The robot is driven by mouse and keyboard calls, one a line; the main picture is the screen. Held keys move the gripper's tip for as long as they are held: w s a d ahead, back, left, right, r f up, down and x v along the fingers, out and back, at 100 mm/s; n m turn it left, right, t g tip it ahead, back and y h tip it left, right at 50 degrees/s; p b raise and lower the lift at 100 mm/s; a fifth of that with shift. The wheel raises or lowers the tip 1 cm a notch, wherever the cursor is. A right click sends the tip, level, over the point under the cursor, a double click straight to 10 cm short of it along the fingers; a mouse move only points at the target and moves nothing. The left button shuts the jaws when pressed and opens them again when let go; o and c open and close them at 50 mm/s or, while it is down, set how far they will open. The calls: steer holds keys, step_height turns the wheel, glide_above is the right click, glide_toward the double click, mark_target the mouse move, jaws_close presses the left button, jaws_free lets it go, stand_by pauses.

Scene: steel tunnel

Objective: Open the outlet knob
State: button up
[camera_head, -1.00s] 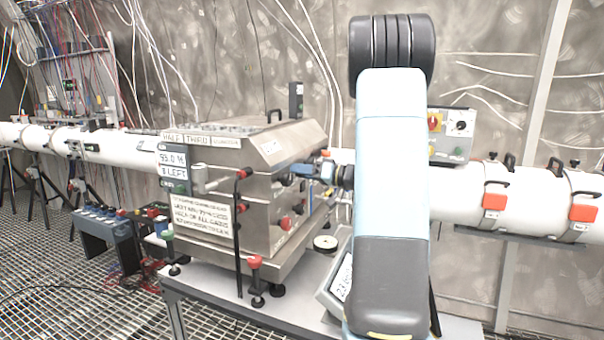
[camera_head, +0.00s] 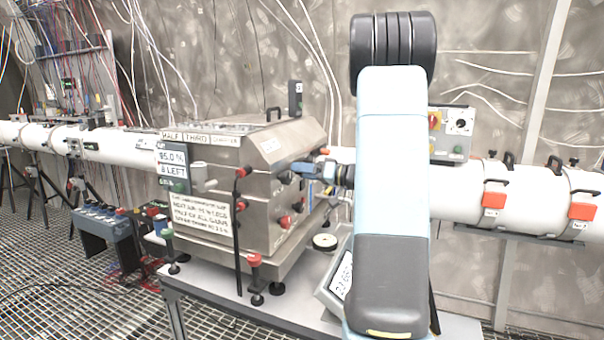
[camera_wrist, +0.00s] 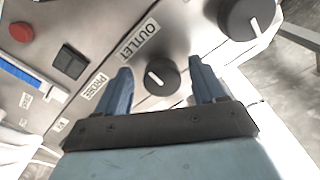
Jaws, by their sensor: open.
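The outlet knob (camera_wrist: 163,76) is a round black knob with a white pointer mark, in the wrist view. It sits on a metal panel just below the OUTLET label (camera_wrist: 139,41). My gripper (camera_wrist: 160,76) is open, with one blue finger on each side of the knob. Gaps show between the fingers and the knob, and I cannot tell whether either touches it. The outlet knob cannot be made out there.
A larger black knob (camera_wrist: 246,17) is close by at the upper right in the wrist view. A red button (camera_wrist: 21,32), a black switch (camera_wrist: 69,63) and a PROBE label (camera_wrist: 97,86) are on the left. A white pipe (camera_head: 515,200) runs behind the box.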

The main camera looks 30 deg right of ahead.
steer(key=v, duration=1.3)
steer(key=shift+f, duration=0.15)
steer(key=w+a+m, duration=0.4)
steer(key=w+m, duration=0.1)
steer(key=m, duration=0.8)
steer(key=w+a+m, duration=0.3)
steer(key=w+m, duration=0.2)
steer(key=m, duration=0.9)
steer(key=shift+w+a+r+m, duration=0.2)
steer(key=shift+a+r+m, duration=0.1)
steer(key=shift+a+r, duration=0.15)
steer(key=shift+c, duration=0.4)
